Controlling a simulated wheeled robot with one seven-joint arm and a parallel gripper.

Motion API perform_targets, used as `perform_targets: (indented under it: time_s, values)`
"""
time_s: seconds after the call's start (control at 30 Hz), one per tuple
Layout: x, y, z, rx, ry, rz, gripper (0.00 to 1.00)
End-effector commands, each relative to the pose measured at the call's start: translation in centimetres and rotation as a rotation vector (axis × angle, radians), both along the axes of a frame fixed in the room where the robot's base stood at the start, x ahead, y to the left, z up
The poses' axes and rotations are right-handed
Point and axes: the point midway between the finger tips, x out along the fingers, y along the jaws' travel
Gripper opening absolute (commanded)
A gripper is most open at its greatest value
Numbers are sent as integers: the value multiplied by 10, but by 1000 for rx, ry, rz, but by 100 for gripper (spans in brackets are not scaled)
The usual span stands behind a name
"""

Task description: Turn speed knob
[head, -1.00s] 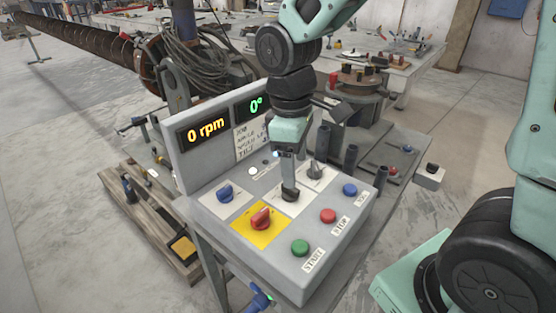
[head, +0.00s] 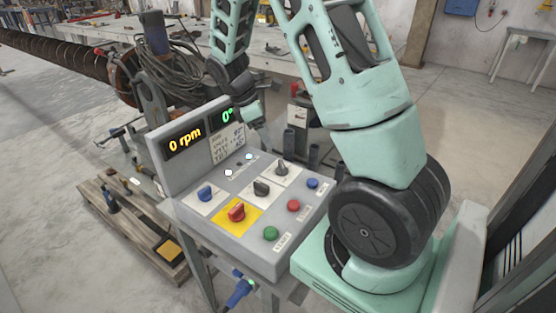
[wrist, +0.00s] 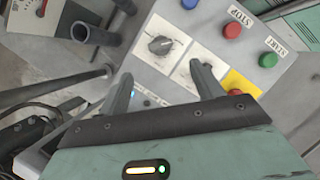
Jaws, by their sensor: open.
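The control panel (head: 185,222) carries several knobs; I cannot read which is labelled speed. A grey knob on a white dial plate (head: 281,169) sits at the back right, and shows in the wrist view (wrist: 160,45). A black knob (head: 261,188) is in the middle, a blue knob (head: 206,194) at left and a red knob on a yellow plate (head: 237,211) in front. The displays (head: 185,141) read 0 rpm and 0°. In the wrist view my gripper (wrist: 161,72) is open and empty, apart from the knobs; its right finger partly overlaps the black knob.
Green (head: 271,233), red (head: 294,205) and blue (head: 313,183) buttons line the panel's right edge. Dark upright tubes (wrist: 93,34) stand beside the panel. A wooden pallet (head: 140,235) lies on the floor at left. The upright display board borders the panel's back.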

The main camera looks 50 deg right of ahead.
Motion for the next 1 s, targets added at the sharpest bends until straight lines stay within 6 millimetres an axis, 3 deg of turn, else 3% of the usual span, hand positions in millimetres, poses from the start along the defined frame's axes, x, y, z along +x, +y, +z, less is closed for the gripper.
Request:
perform_targets:
  time_s: [0.3,0.5,0.7,1.0]
  values:
    - [-18,-19,-62,1,6,-1,66]
    - [-25,-28,-91,0,2,-1,66]
    - [-29,-33,-105,1,1,0,66]
    - [-29,-33,-107,1,-1,0,66]
